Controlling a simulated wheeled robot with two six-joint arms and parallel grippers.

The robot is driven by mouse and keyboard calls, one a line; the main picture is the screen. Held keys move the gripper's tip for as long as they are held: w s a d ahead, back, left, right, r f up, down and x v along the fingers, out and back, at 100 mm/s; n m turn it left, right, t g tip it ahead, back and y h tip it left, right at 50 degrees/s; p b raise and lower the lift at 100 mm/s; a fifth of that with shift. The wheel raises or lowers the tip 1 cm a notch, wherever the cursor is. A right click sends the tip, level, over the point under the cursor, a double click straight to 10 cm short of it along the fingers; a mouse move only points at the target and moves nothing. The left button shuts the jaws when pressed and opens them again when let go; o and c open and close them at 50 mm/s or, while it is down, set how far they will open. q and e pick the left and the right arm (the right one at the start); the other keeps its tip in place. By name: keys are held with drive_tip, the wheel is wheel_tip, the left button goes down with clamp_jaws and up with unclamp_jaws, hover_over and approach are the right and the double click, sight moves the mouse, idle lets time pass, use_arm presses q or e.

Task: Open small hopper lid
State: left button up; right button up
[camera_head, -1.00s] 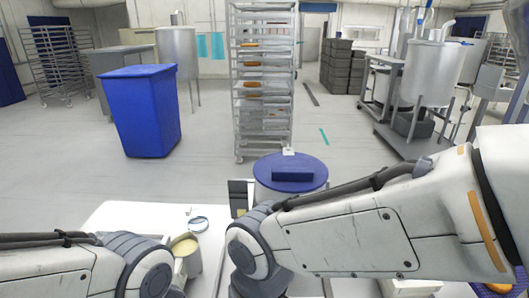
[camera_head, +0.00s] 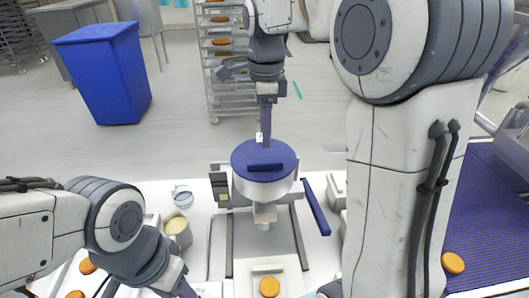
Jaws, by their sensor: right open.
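The small hopper (camera_head: 263,191) is a white round vessel above the white table, with a nozzle under it. Its round blue lid (camera_head: 281,156) lies flat on top, closed, with a darker blue raised bar across it. A small white piece stands at the lid's far edge. My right gripper (camera_head: 265,138) points down at that far edge, its fingers seen edge-on. It is open and holds nothing that I can see; I cannot tell whether it touches the lid. My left gripper (camera_head: 182,288) is low at the bottom left, partly hidden and cut by the frame's edge.
A cream-filled jug (camera_head: 178,231) and a clear container (camera_head: 182,196) stand left of the hopper. An orange round (camera_head: 269,287) lies below the nozzle on a pale plate. A blue bar (camera_head: 314,207) is at the right. My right arm covers much of the right side.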

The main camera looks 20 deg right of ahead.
sight(265, 161)
wheel_tip(265, 161, down, 9)
drive_tip(key=shift+r+p, duration=0.1)
drive_tip(key=shift+p, duration=0.55)
clamp_jaws()
drive_tip(key=shift+r, duration=0.1)
idle(0.9)
